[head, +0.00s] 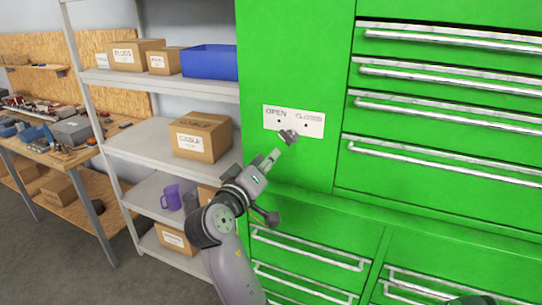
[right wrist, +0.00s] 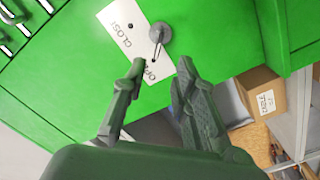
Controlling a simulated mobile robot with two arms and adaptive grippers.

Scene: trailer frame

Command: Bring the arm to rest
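My right gripper (head: 271,187) is in front of the green cabinet (head: 295,60), below and left of a small grey knob (head: 289,136). The knob sits by a white plate (head: 315,128) marked OPEN and CLOSED. In the right wrist view the two fingers of my right gripper (right wrist: 160,72) are apart with nothing held between them. The knob (right wrist: 160,33) and the plate (right wrist: 122,22) show beyond the fingertips, and the knob looks clear of them.
Silver-handled drawers (head: 445,105) fill the cabinet's right side and lower part. A grey shelf (head: 140,88) stands left of it with cardboard boxes (head: 203,137), a blue bin (head: 210,62) and a purple mug (head: 171,197). A cluttered workbench (head: 75,150) is farther left. Floor (head: 60,260) shows at lower left.

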